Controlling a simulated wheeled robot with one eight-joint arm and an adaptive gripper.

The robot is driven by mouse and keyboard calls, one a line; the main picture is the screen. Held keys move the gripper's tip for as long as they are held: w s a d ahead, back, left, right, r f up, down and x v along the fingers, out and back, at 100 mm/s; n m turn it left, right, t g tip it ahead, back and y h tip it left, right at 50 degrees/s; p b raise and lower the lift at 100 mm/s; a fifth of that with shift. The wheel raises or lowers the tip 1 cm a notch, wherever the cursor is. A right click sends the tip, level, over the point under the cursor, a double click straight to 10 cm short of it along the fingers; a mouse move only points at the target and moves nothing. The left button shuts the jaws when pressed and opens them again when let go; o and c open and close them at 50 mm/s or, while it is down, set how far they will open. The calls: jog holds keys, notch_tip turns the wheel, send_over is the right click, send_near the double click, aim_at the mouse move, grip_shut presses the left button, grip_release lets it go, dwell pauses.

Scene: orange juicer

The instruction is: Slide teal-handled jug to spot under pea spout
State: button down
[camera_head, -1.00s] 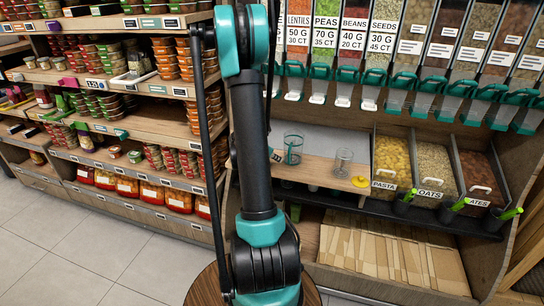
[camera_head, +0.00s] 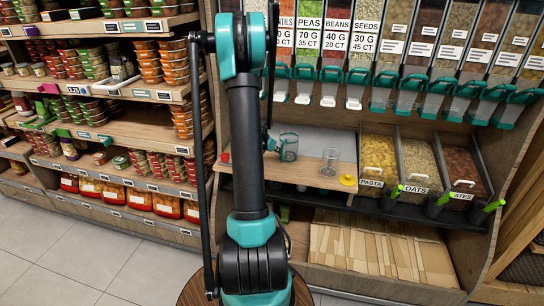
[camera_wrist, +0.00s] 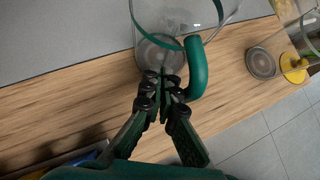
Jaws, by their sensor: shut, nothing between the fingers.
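The clear jug (camera_head: 289,147) with the teal handle stands upright on the wooden counter below the dispensers. In the wrist view the jug (camera_wrist: 160,15) is at the top, cut by the frame edge, its teal handle (camera_wrist: 197,68) curving down on the right. My gripper (camera_wrist: 163,80) is shut and empty, its tips close beside the handle and the jug's base; contact is unclear. In the head view my gripper (camera_head: 271,143) is at the jug's left, partly behind my arm. The pea spout (camera_head: 304,87) hangs above and slightly right of the jug.
A second clear vessel (camera_head: 330,162) stands to the right on the counter (camera_head: 306,172), near a small yellow object (camera_head: 348,180). Bins of pasta (camera_head: 379,155), oats and dates stand further right. Counter shows between the two vessels.

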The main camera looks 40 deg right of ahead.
aim_at(295, 141)
jog(key=d, duration=0.3)
jog(key=w+d, duration=0.1)
jog(key=d, duration=0.3)
jog(key=w+d, duration=0.1)
jog(key=d, duration=0.2)
jog(key=shift+d, duration=0.35)
jog(key=shift+a, duration=0.1)
